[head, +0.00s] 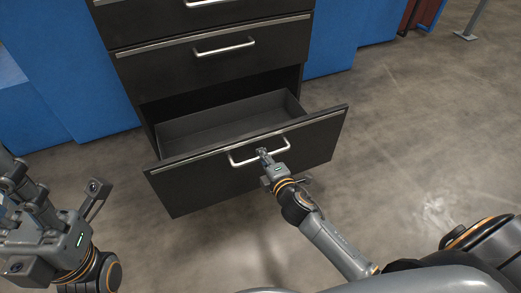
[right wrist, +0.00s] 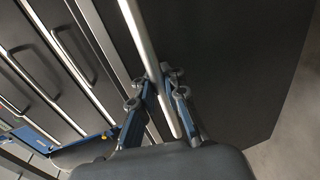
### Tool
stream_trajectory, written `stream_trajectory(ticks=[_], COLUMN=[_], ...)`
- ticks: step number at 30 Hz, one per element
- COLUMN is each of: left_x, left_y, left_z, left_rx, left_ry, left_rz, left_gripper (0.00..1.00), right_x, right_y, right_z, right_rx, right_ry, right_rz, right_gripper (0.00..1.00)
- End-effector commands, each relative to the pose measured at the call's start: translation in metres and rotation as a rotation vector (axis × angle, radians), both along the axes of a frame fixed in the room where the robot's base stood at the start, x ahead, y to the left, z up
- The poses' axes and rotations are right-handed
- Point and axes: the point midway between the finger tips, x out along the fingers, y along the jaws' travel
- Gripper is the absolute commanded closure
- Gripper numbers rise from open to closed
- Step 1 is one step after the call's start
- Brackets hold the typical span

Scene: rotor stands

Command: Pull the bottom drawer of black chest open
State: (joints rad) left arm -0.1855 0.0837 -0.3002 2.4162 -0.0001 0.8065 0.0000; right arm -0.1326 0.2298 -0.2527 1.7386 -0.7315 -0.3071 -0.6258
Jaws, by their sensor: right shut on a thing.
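The black chest (head: 215,75) stands at the top middle of the head view. Its bottom drawer (head: 200,180) is pulled well out, and its empty grey inside shows. The drawer's silver bar handle (head: 240,162) is on the front panel. My right gripper (head: 263,153) is shut on this handle near its middle. In the right wrist view the handle (right wrist: 140,38) runs between the fingers of my right gripper (right wrist: 168,98). My left gripper (head: 62,205) is at the lower left, away from the chest; its fingers spread apart and hold nothing visible.
The upper drawers, with a handle (head: 224,48) on the one above, are shut. Blue blocks (head: 50,75) stand behind and beside the chest. The concrete floor (head: 420,130) to the right is clear. A metal stand foot (head: 466,36) is at the far right.

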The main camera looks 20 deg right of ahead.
Motion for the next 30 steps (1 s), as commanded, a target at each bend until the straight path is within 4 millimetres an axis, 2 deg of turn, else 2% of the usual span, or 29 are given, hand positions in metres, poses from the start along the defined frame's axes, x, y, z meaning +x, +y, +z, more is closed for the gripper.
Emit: stream_trajectory(ticks=[12,13,15,17,26,30], left_x=[0.0,0.0,0.0,0.0,0.001,0.001], left_y=[0.0,0.0,0.0,0.0,0.0,0.0], left_z=[-0.001,-0.001,-0.001,-0.001,-0.001,-0.001], left_rx=[-0.001,-0.001,-0.001,-0.001,0.003,0.002], left_ry=[0.004,0.004,0.004,0.004,0.003,0.004], left_rz=[-0.001,-0.001,-0.001,-0.001,0.001,0.0], left_gripper=[0.6,0.6,0.6,0.6,0.6,0.6], right_x=[-0.001,-0.001,-0.001,-0.001,-0.002,-0.014], right_y=[0.0,0.0,0.0,0.0,0.0,0.0], right_z=[0.002,0.002,0.002,0.002,0.001,0.002], right_rx=[0.0,0.0,0.0,0.0,0.0,0.0], right_ry=[-0.004,-0.004,-0.004,-0.003,-0.001,0.0], right_rz=[0.0,0.0,0.0,0.0,0.0,0.0], right_gripper=[1.0,0.89,0.74,0.65,0.65,0.65])
